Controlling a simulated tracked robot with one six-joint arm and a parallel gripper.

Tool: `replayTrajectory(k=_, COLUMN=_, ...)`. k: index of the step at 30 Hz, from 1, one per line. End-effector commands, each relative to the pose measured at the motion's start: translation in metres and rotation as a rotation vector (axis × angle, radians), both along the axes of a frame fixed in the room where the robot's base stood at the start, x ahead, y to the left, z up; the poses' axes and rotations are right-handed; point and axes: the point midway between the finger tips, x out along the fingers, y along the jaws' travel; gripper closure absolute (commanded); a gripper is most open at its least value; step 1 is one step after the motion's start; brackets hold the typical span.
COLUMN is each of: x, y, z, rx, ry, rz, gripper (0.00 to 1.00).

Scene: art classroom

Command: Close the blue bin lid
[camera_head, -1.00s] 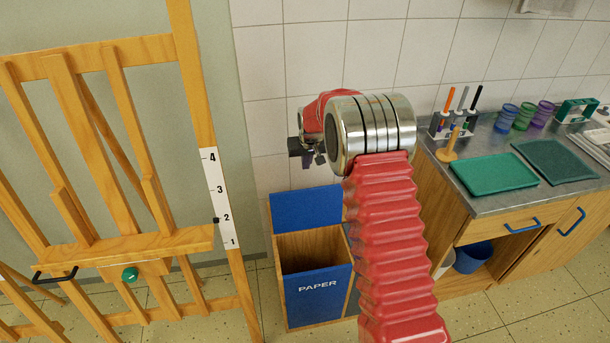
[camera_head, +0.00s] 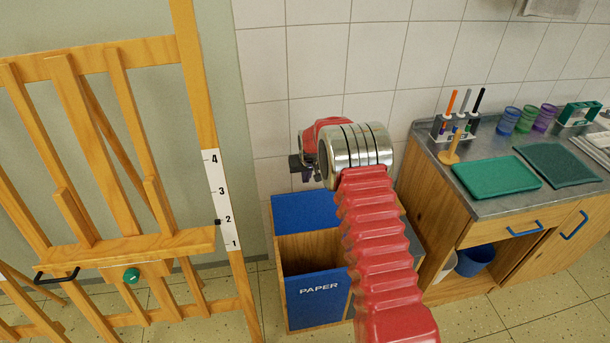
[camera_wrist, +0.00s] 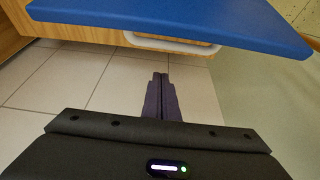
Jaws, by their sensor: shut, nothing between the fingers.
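The wooden bin with a blue front marked PAPER (camera_head: 319,290) stands on the floor against the wall. Its blue lid (camera_head: 300,213) is raised at the back, and the dark opening shows. In the wrist view the blue lid (camera_wrist: 180,14) fills the top, with a pale handle bar (camera_wrist: 170,43) along its edge. My gripper (camera_head: 307,175) is above the lid in the head view, small and partly hidden by my wrist. In the wrist view its dark fingers (camera_wrist: 161,78) are together and empty, pointing towards the lid's handle edge, apart from it.
A wooden easel (camera_head: 130,245) stands left of the bin. At right is a counter (camera_head: 475,205) with green trays (camera_head: 495,175), cups and a marker holder. A blue bucket (camera_head: 474,261) sits below it. My arm hides the bin's right side. The tiled wall is close behind.

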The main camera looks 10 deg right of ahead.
Motion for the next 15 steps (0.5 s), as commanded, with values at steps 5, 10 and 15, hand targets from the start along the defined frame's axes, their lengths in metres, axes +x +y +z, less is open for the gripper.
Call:
replayTrajectory(k=5, x=-0.012, y=0.000, z=0.001, rx=0.000, ry=0.001, rz=0.000, gripper=1.00)
replayTrajectory(k=10, x=-0.025, y=0.000, z=0.001, rx=0.000, ry=0.001, rz=-0.001, gripper=1.00)
replayTrajectory(k=15, x=-0.036, y=0.000, z=0.000, rx=0.000, ry=0.001, rz=-0.001, gripper=1.00)
